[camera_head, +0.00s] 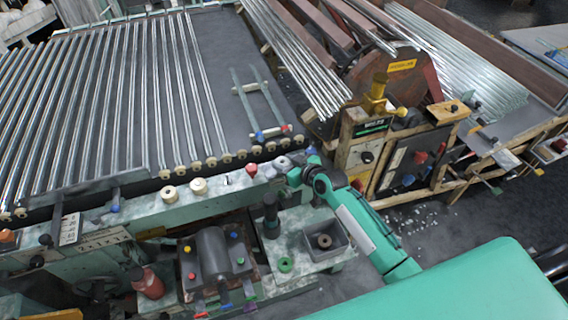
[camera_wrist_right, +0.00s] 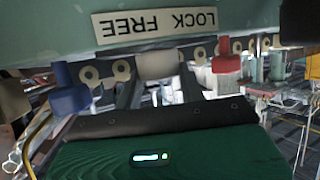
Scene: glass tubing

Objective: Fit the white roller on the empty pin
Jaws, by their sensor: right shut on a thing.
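My right gripper (camera_head: 280,164) is over the green rail (camera_head: 225,200) near its right end, just right of the red knob. In the right wrist view the gripper's two dark fingers (camera_wrist_right: 158,88) are shut on the white roller (camera_wrist_right: 157,65), which sits between their tips in front of the rail. Whether the roller touches a pin is unclear. Two cream rollers (camera_head: 168,194) (camera_head: 199,186) stand on the rail to the left. My left gripper is not in view.
A red knob (camera_head: 251,169) and a blue knob (camera_wrist_right: 72,90) are close to the gripper. Glass tubes (camera_head: 130,90) lie behind the rail. A grey bin (camera_head: 345,252) holds a brown ring; a green ring (camera_head: 285,264) lies beside it. A machine (camera_head: 360,155) stands right.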

